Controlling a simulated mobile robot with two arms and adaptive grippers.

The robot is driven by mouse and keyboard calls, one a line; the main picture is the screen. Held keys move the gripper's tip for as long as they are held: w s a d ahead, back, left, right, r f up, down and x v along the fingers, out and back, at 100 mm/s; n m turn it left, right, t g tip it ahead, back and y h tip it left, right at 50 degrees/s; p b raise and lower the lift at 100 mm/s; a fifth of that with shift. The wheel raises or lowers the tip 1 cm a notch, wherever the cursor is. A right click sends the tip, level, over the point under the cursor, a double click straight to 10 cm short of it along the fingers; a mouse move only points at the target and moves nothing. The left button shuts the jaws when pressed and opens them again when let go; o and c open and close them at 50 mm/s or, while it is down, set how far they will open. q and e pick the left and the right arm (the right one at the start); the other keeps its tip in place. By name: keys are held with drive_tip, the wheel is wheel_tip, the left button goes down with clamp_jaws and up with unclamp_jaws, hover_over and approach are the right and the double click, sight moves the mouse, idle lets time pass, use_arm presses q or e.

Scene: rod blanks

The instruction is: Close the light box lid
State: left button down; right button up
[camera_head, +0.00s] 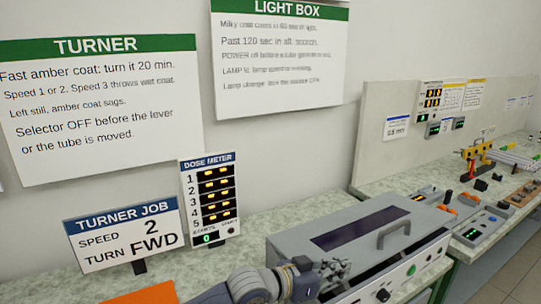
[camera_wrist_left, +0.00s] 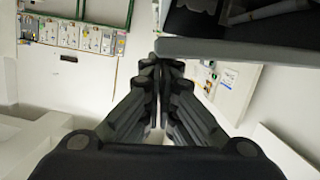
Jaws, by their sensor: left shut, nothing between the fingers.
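The light box (camera_head: 411,270) is a grey case on the bench, lower right of centre in the head view. Its grey lid (camera_head: 420,222) has a dark window and a bar handle (camera_head: 400,228). A dark gap shows under the lid's front edge, so it does not look fully down. My left gripper (camera_head: 336,270) is at the box's near left corner, in front of the lid edge; I cannot tell whether it touches. In the left wrist view its fingers (camera_wrist_left: 162,62) are together and empty, just below a grey edge of the box (camera_wrist_left: 240,50). My right gripper is out of view.
The dose meter (camera_head: 209,195) and the turner job sign (camera_head: 125,235) stand behind and left of the box. An orange item (camera_head: 145,294) lies at the lower left. A grey control unit (camera_head: 478,228) is right of the box. Some speckled bench top (camera_head: 270,222) behind it is clear.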

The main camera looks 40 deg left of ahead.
sight(339, 284)
use_arm(q)
drive_tip(key=f, duration=0.3)
drive_tip(key=shift+s+d+f+b, duration=0.15)
drive_tip(key=shift+d+f+b, duration=0.15)
drive_tip(key=shift+f+b, duration=0.1)
drive_tip(key=shift+f, duration=0.45)
drive_tip(key=shift+s+d, duration=0.1)
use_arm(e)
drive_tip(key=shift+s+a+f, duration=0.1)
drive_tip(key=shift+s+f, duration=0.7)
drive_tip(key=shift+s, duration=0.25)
use_arm(q)
drive_tip(key=shift+f, duration=0.1)
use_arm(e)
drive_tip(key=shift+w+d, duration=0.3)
